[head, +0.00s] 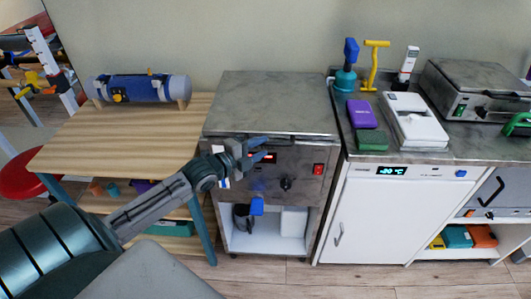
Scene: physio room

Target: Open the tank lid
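The tank (300,185) is a steel cabinet in the middle of the head view. Its flat grey metal lid (270,100) lies shut on top. A dark handle bar (305,136) runs along the lid's front edge. My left gripper (265,149) is in front of the tank, just below the lid's front edge and by the left part of the handle. Its two fingers are apart with nothing seen between them. I cannot tell whether a finger touches the handle. The gripper covers part of the front panel. My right gripper is not in view.
A wooden table (130,125) with a blue-grey roll (140,88) stands left of the tank. The panel has a red switch (319,169). The wall is behind.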

